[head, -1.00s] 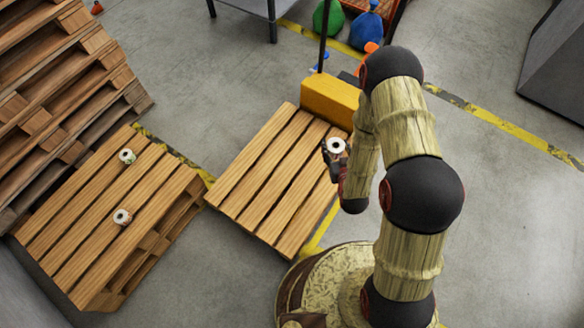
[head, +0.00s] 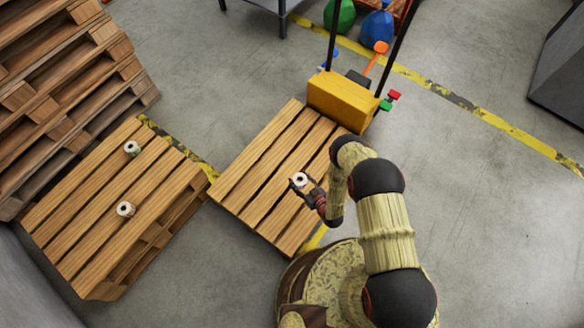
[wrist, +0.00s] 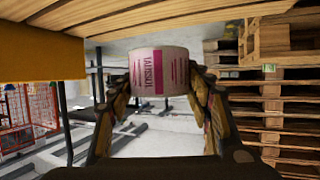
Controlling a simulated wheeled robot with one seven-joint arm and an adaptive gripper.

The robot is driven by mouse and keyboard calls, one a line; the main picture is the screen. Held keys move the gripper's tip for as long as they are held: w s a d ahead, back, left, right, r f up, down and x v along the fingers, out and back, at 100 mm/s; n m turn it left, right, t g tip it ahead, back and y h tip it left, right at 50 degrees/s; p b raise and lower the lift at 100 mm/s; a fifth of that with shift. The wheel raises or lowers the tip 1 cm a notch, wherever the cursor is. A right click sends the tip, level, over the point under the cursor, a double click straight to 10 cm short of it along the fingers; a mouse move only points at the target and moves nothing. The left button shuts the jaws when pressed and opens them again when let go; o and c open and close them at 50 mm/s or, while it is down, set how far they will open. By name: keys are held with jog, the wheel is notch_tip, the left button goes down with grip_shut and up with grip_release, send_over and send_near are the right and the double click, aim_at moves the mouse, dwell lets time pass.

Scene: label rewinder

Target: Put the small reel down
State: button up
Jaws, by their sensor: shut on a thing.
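The small reel (head: 299,180), white with a dark core hole, is held in my gripper (head: 307,186), over the middle pallet (head: 258,178) in the head view. In the wrist view the reel (wrist: 159,72) shows pink printing and sits between the two fingertips, shut on its sides. Wooden boards (wrist: 150,16) cross the top of that view close to the reel's upper edge. I cannot tell whether the reel touches the boards. Two other reels, one upper (head: 132,148) and one lower (head: 125,209), stand apart on the left pallet.
The left pallet (head: 90,235) lies beside tall stacked pallets (head: 75,90). A yellow truck body (head: 342,101) with upright dark posts stands at the middle pallet's far end. Bare boards lie left of and beyond my gripper. Green and blue bags (head: 375,28) are at the back.

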jog(key=shift+n+y, duration=0.3)
jog(key=shift+y, duration=0.1)
jog(key=s+f, duration=0.1)
jog(key=s+a+f, duration=0.1)
jog(key=f, duration=0.1)
jog(key=shift+s+a+f, duration=0.1)
jog(key=shift+a+f, duration=0.05)
jog(key=shift+f, duration=0.1)
jog(key=shift+w+f, duration=0.2)
jog(key=shift+f, duration=0.05)
jog(key=w+d+f+b, duration=0.2)
jog(key=w+f, duration=0.1)
jog(key=w+d+f+b, duration=0.2)
jog(key=w+f, duration=0.1)
jog(key=w, duration=0.1)
jog(key=w+d+f+b, duration=0.2)
jog(key=w+f+b, duration=0.1)
jog(key=w, duration=0.1)
jog(key=shift+w+d+f, duration=0.1)
jog(key=shift+d, duration=0.2)
jog(key=shift+w+d+f+b, duration=0.15)
jog(key=shift+f+b, duration=0.6)
jog(key=shift+f, duration=0.95)
jog(key=shift+f, duration=0.15)
jog(key=o, duration=1.1)
jog(key=shift+o, duration=0.7)
